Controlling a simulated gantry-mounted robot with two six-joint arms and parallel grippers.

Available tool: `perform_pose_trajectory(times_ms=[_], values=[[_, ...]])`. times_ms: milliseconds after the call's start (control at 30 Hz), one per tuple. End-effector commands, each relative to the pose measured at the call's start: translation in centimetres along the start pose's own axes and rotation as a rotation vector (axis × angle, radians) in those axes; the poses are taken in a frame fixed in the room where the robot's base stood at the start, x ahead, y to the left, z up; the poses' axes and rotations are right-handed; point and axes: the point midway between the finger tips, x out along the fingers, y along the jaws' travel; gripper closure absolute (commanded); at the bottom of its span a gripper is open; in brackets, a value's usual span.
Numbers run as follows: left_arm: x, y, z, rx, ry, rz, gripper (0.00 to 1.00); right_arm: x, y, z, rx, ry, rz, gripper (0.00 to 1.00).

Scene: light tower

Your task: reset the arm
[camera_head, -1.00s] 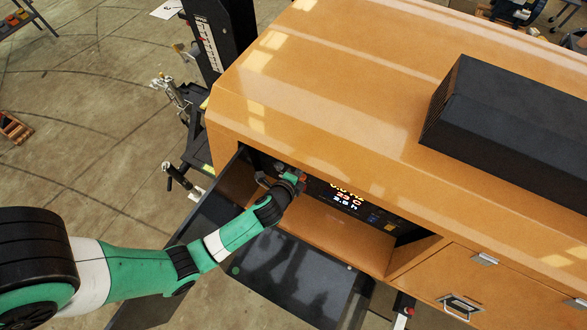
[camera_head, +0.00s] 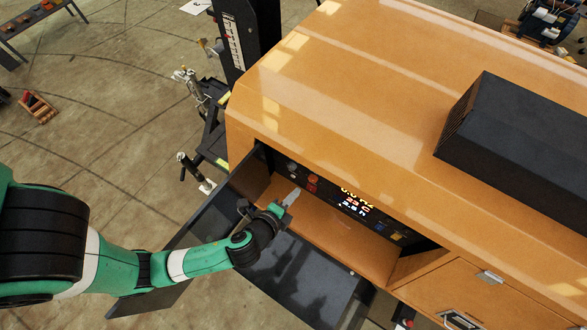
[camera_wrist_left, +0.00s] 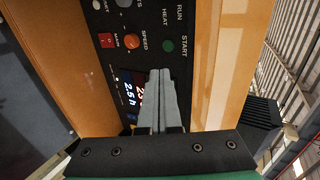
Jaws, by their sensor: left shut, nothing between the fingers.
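My left arm (camera_head: 205,262) reaches in from the left in the head view. My left gripper (camera_head: 292,196) is shut and empty, in front of the open recess of the orange light tower (camera_head: 350,90). In the left wrist view the gripper's fingers (camera_wrist_left: 160,85) lie together and point at the control panel (camera_wrist_left: 155,20). The panel has a lit display (camera_head: 355,200), a red-orange speed knob (camera_wrist_left: 132,41), and a green start button (camera_wrist_left: 168,46). The fingers cover part of the display in the wrist view. My right gripper is not in view.
The dark open door panel (camera_head: 295,275) hangs below and beside my left forearm. Orange recess walls surround the control panel. A black box (camera_head: 520,145) sits on top of the tower. A black mast (camera_head: 245,35) stands at the back left. Open concrete floor (camera_head: 100,130) lies to the left.

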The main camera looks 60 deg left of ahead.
Motion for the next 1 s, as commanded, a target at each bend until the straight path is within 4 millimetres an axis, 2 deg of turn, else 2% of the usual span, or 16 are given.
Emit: perform_pose_trajectory(times_ms=[433,500,567,667,767,800,867,900,967,1000], values=[[0.0,-0.1,0.1,-0.001,-0.002,0.000,1.00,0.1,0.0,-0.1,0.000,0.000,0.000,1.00],[0.2,-0.9,-0.1,-0.014,-0.003,-0.012,1.00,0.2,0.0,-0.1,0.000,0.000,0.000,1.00],[0.6,-2.8,-0.8,-0.041,0.002,-0.040,1.00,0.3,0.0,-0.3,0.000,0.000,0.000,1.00],[1.2,-8.4,-2.8,-0.119,0.023,-0.128,1.00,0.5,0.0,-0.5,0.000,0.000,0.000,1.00],[1.1,-16.6,-5.3,-0.246,0.078,-0.245,1.00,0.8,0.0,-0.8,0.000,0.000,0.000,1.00],[0.7,-20.1,-6.2,-0.305,0.111,-0.292,1.00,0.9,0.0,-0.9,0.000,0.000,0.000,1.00],[-0.3,-25.2,-7.4,-0.399,0.169,-0.361,1.00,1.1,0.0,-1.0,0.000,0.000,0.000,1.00],[-1.3,-28.6,-8.1,-0.465,0.214,-0.405,1.00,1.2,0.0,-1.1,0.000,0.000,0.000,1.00],[-3.1,-33.6,-8.9,-0.565,0.290,-0.471,1.00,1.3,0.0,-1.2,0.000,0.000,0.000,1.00],[-4.5,-36.9,-9.3,-0.632,0.347,-0.514,1.00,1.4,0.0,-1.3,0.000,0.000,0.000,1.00]])
